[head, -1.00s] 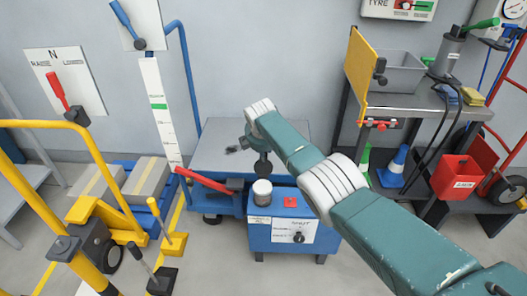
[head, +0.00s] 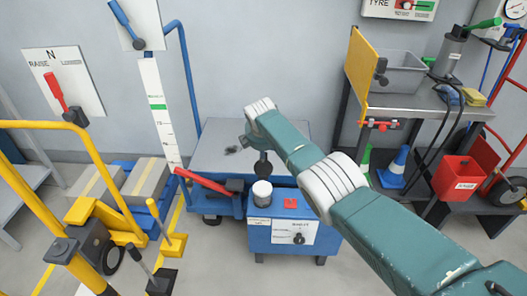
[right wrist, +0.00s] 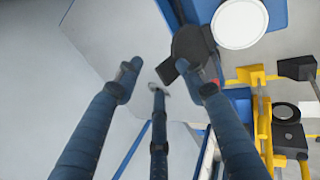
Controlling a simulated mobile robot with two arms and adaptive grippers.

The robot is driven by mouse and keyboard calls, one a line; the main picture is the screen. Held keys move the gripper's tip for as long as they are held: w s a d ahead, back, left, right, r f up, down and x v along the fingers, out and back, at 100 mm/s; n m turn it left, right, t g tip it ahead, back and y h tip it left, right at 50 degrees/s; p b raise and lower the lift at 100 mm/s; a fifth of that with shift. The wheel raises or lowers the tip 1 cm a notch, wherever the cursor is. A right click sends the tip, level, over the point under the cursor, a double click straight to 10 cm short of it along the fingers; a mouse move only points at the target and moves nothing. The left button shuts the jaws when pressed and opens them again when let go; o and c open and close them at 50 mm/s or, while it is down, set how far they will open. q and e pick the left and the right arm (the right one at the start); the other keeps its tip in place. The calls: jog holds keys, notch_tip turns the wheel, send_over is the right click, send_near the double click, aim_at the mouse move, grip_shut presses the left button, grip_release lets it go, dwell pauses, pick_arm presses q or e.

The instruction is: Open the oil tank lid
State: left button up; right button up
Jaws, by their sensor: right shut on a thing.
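The oil tank is a blue box (head: 264,236) with a white label, low in the middle of the head view. My left gripper is out of view.
A grey platform (head: 215,150) lies behind the tank, with a red lever (head: 205,180) at its left. Yellow rails (head: 95,150) and boxes stand left.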

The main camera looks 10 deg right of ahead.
jog(key=shift+w+d+f, duration=0.1)
jog(key=shift+d+f, duration=0.1)
jog(key=shift+a+r, duration=0.1)
jog(key=shift+r, duration=0.35)
jog(key=v, duration=1.1)
jog(key=shift+s+a+f, duration=0.2)
jog(key=shift+s, duration=0.2)
